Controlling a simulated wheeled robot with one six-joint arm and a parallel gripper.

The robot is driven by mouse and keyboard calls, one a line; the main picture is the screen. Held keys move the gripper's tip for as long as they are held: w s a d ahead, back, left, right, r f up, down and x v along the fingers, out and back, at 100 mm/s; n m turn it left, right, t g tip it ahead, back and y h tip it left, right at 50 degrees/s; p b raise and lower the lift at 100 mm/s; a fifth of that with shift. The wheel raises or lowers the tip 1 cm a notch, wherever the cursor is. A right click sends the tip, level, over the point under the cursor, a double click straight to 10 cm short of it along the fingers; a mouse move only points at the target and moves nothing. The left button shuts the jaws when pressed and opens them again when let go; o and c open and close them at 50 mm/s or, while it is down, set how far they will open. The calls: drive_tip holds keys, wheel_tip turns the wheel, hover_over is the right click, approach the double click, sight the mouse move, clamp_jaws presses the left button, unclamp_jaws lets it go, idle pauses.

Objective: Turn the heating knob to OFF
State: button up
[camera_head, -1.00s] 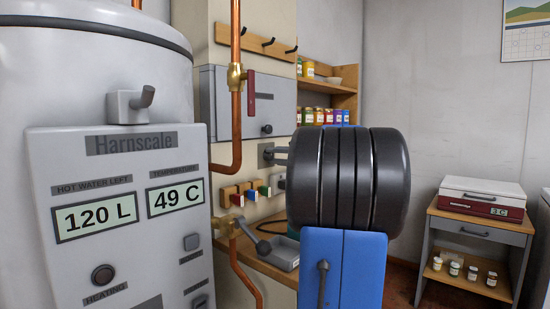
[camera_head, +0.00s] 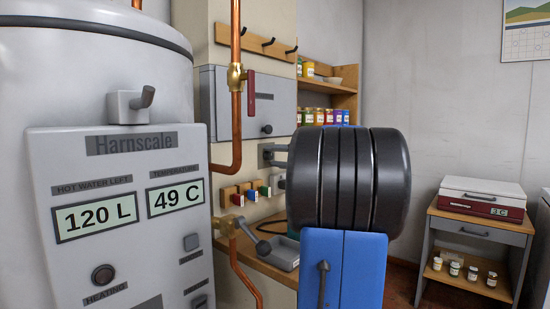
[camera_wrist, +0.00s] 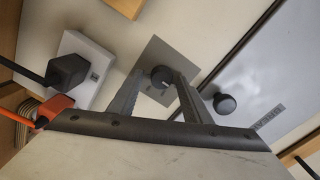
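A dark round knob (camera_wrist: 162,77) with a small pale mark sits on a square grey plate (camera_wrist: 156,52) in the wrist view. My gripper (camera_wrist: 160,76) has its two fingers apart, one on each side of this knob. I cannot tell whether either finger touches it. In the head view the plate (camera_head: 266,155) is on the wall, partly hidden by my gripper (camera_head: 277,155). The plate's lettering is too small to read. A dark round control (camera_head: 103,275) is on the Harnscale tank panel, above the word HEATING.
A grey wall box (camera_head: 230,95) with its own dark knob (camera_head: 267,129) is close beside the plate; that knob also shows in the wrist view (camera_wrist: 224,103). A white socket (camera_wrist: 86,68) with a black plug is on the other side. Copper pipe (camera_head: 237,120) runs nearby.

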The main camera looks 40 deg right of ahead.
drive_tip(key=shift+s, duration=0.1)
drive_tip(key=s+d, duration=0.1)
drive_tip(key=s, duration=1.6)
drive_tip(key=shift+r, duration=0.4)
drive_tip(key=shift+s+d, duration=0.1)
